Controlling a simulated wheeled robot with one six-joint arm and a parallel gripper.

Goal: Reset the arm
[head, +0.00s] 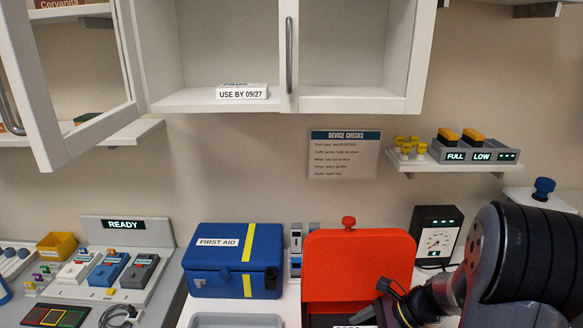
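My arm, dark grey with black ribbed bands, fills the lower right of the head view. My gripper (396,302) appears to be the dark part at the arm's left end, in front of the lower right of an open red case (357,262). Its fingers are small and partly cut off by the bottom edge. I cannot tell whether they are open or shut, or whether they hold anything.
A wall cabinet (285,103) overhead has its left glass door (77,60) swung open. A small shelf (450,168) is at right.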

